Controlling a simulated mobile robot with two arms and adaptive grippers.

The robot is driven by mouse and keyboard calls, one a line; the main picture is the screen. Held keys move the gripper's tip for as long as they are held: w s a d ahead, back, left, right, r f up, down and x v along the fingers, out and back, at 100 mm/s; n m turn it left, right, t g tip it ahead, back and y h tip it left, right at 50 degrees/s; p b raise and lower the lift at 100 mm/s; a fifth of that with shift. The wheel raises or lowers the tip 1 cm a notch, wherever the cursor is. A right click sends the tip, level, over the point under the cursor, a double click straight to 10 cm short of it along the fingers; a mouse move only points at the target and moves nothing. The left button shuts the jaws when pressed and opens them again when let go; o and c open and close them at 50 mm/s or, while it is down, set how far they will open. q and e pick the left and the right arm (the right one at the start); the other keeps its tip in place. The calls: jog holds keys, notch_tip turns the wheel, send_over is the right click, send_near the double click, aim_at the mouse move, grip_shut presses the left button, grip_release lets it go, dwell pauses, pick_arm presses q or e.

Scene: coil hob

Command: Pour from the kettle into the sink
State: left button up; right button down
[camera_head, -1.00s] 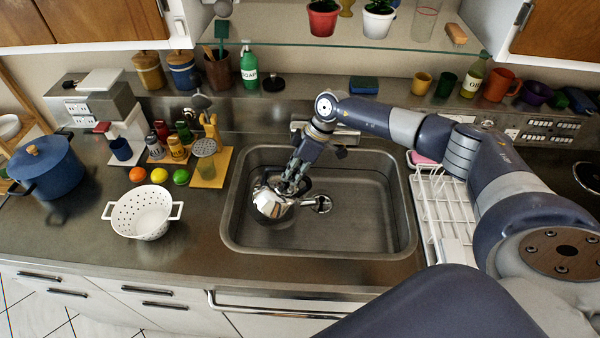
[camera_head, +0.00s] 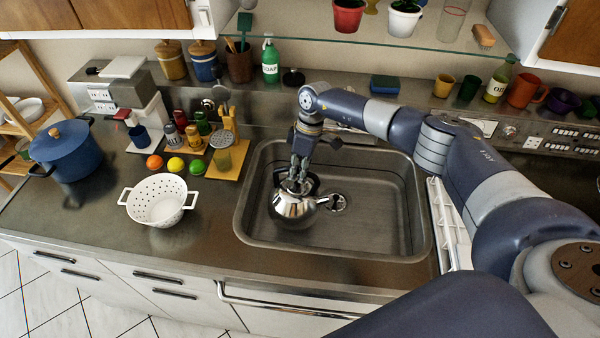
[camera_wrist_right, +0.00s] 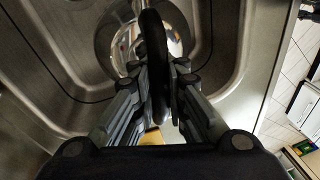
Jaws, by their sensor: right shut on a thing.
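The shiny metal kettle (camera_head: 294,212) is in the left part of the steel sink (camera_head: 375,240), roughly upright, with its spout toward the right, near the drain. I cannot tell whether its base touches the sink floor. My right gripper (camera_head: 297,183) comes from above and is shut on the kettle's dark handle. In the right wrist view the black handle (camera_wrist_right: 153,50) runs between the fingers of the gripper (camera_wrist_right: 160,85), with the shiny kettle body partly hidden beneath. No water stream is visible. My left gripper is not in view.
A white colander (camera_head: 158,205) stands on the counter left of the sink, by several fruits (camera_head: 175,165) and a spice rack. A blue pot (camera_head: 66,150) is at far left. A white dish rack (camera_head: 447,225) is right of the sink, partly behind my arm. A glass shelf (camera_head: 380,38) hangs above.

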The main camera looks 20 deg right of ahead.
jog(key=shift+p+v, duration=0.45)
jog(key=shift+v, duration=0.75)
jog(key=shift+s+a+r+g+h, duration=0.1)
jog(key=shift+r+g+h, duration=0.05)
jog(key=shift+r, duration=0.8)
jog(key=shift+s+a+r+g+h, duration=0.1)
jog(key=shift+a+r+g+h, duration=0.05)
jog(key=shift+r, duration=0.8)
jog(key=shift+d+r, duration=0.1)
